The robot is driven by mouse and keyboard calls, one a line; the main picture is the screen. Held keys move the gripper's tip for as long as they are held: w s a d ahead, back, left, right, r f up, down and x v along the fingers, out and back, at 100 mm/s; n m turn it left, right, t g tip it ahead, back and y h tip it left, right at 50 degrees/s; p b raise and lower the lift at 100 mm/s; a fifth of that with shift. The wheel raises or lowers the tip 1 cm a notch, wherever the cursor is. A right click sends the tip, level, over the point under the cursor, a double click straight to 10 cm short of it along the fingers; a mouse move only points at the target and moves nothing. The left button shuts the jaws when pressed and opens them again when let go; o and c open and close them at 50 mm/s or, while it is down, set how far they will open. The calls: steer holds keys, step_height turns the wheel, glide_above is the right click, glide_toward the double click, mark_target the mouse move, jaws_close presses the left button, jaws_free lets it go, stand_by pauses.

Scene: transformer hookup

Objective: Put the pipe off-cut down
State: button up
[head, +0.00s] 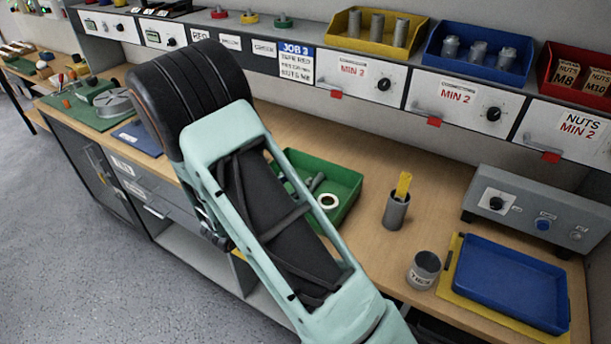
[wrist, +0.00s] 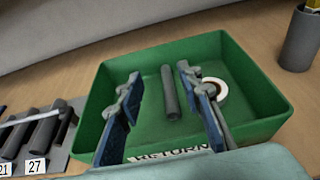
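The pipe off-cut (wrist: 171,92) is a short dark grey tube. In the wrist view it lies in the green tray (wrist: 240,60), whose near wall reads RETURN. My gripper (wrist: 159,76) is over the tray with its two blue-backed fingers spread, one on each side of the off-cut. A gap shows between the off-cut and each finger. In the head view the green tray (head: 347,178) is partly behind my arm, which hides the gripper. A grey piece, probably the off-cut, shows inside it (head: 317,182).
A white ring (wrist: 216,91) lies in the tray beside the right finger. A grey cup with a yellow item (head: 396,211) stands right of the tray, then a grey tin (head: 423,270) and a blue tray (head: 510,283). Numbered grey pieces (wrist: 40,130) lie left of the tray.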

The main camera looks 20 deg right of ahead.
steer(key=v, duration=0.5)
steer(key=shift+s+a, duration=0.1)
steer(key=shift+s, duration=0.05)
